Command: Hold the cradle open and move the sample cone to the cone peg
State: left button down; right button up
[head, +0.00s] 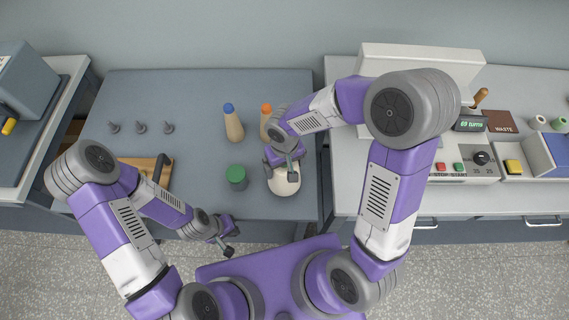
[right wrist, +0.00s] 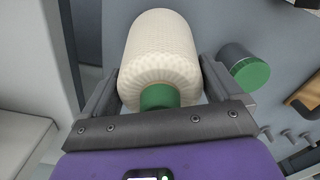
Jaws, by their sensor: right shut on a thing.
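The cream, textured cone (head: 285,186) with a green core (right wrist: 160,96) sits between the fingers of my right gripper (head: 281,170), which is shut on it. The cone's body (right wrist: 160,45) fills the top middle of the right wrist view. In the head view my arm partly covers it over the bench's front right. A wooden piece with a black handle (head: 161,165), perhaps the cradle, lies at the bench's left, partly behind my left arm. My left gripper (head: 231,241) is empty, its fingers apart, beyond the bench's front edge. Several small grey pegs (head: 141,127) stand at the back left.
A dark pot with a green top (head: 237,177) stands left of the cone. Tan cones with a blue tip (head: 233,124) and an orange tip (head: 265,121) stand behind. A white counter (head: 345,185) with a control box (head: 465,162) is right, across a gap.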

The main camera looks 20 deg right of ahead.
jog(key=shift+f+b, duration=0.3)
jog(key=shift+f, duration=0.1)
jog(key=o, duration=1.4)
jog(key=shift+r, duration=0.1)
notch_tip(320, 180, up, 8)
jog(key=shift+f+p, duration=0.25)
jog(key=shift+p, duration=0.6)
